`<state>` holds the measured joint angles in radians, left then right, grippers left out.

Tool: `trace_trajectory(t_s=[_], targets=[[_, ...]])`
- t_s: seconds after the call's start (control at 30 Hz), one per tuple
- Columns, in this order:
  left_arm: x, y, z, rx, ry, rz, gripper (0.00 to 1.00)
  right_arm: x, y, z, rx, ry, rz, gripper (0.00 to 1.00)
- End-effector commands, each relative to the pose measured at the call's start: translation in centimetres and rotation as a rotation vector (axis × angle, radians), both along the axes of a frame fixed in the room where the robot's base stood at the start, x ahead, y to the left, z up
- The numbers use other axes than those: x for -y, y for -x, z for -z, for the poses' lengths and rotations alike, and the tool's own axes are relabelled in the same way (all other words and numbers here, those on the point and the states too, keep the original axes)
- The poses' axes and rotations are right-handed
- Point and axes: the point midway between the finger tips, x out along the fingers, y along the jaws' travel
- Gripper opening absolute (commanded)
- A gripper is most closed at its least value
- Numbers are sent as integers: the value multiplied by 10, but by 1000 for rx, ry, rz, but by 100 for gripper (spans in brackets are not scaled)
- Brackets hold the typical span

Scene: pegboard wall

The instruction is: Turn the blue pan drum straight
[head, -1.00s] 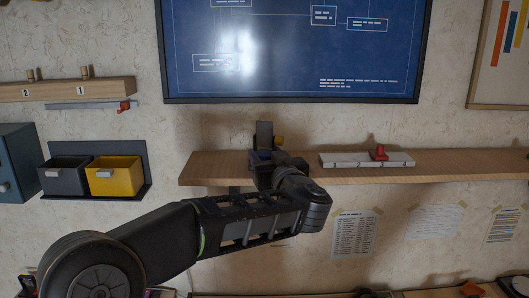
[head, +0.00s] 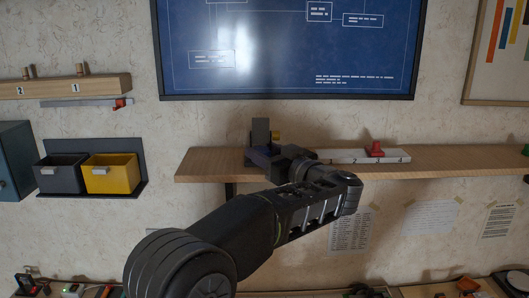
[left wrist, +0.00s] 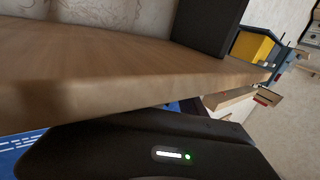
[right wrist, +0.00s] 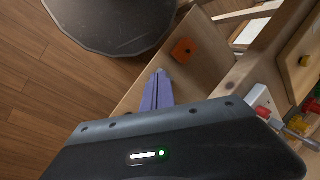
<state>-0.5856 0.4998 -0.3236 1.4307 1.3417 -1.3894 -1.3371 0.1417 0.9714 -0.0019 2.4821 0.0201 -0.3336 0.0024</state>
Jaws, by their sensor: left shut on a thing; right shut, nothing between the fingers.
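A small dark device stands on the wooden shelf (head: 420,162) below the blue screen. The left wrist view shows the shelf edge and a dark block (left wrist: 208,22) close by. My right gripper (right wrist: 158,92) is shut and empty, low down over a wooden surface.
A white strip with a red slider (head: 375,149) lies on the shelf to the right. Grey and yellow bins (head: 110,173) hang at the left, below a numbered wooden rail (head: 65,87). A lower bench with small parts runs along the bottom.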

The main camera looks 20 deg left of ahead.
Motion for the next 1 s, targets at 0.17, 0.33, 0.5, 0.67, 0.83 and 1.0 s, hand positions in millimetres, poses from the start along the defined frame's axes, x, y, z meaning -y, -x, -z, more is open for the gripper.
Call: trace_trajectory(t_s=[0.17, 0.33, 0.5, 0.67, 0.83, 1.0], targets=[[-1, 0, -2, 4, 0, 1, 54, 0, 0, 0, 0, 0, 0, 0], [-1, 0, -1, 2, 0, 1, 68, 0, 0, 0, 0, 0, 0, 0], [0, 0, -1, 1, 0, 1, 68, 0, 0, 0, 0, 0, 0, 0], [2, 1, 0, 1, 0, 2, 68, 0, 0, 1, 0, 0, 0, 0], [14, 7, 1, 2, -1, 5, 68, -1, 0, 7, 3, -2, 0, 0], [34, 18, 1, 2, -3, 5, 68, -2, 0, 15, 6, -3, 0, 0]])
